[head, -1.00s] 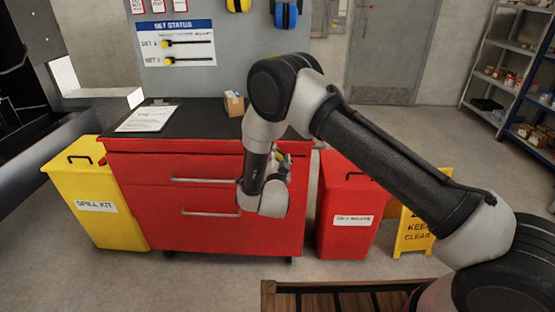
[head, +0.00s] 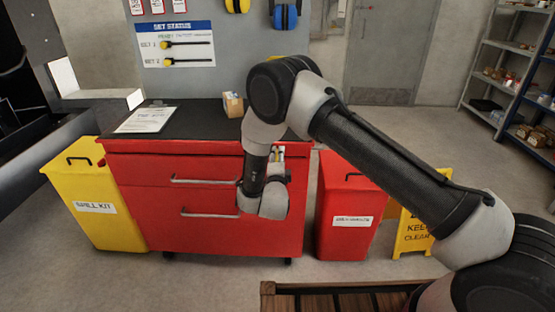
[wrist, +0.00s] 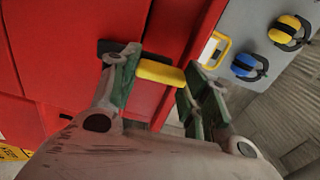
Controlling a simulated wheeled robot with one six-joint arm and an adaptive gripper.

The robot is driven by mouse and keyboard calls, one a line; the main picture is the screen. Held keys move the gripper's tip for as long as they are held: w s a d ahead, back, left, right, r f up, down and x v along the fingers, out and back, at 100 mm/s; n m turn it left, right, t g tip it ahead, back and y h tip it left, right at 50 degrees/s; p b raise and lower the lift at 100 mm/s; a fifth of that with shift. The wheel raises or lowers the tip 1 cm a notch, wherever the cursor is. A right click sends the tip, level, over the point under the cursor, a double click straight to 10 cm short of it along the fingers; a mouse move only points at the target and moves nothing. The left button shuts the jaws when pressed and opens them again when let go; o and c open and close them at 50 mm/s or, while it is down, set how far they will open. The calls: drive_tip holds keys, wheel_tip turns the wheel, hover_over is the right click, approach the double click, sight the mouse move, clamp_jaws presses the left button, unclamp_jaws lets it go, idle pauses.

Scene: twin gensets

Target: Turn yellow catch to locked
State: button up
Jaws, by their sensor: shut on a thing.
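The yellow catch (wrist: 160,73) is a short yellow bar on the front of the red cabinet (head: 200,222), seen close up in the wrist view. A dark plate shows behind it. My gripper (wrist: 162,78) is shut on the catch, with a green-padded finger at each end of the bar. In the head view my wrist hangs in front of the cabinet's right side and mostly hides the catch. Only small light and yellow bits show beside my wrist there. I cannot read any locked marking.
A yellow spill kit bin (head: 92,220) stands left of the cabinet and a red bin (head: 347,225) right of it. A yellow floor sign (head: 414,236) is farther right. A clipboard (head: 145,119) and a small box (head: 233,104) lie on the cabinet top.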

drive_tip(key=shift+f+m, duration=0.1)
drive_tip(key=shift+m, duration=0.3)
drive_tip(key=o, duration=1.5)
drive_tip(key=shift+c, duration=0.2)
drive_tip(key=shift+s, duration=0.1)
drive_tip(key=s, duration=1.2)
drive_tip(key=shift+a, duration=0.15)
drive_tip(key=shift+w, duration=0.1)
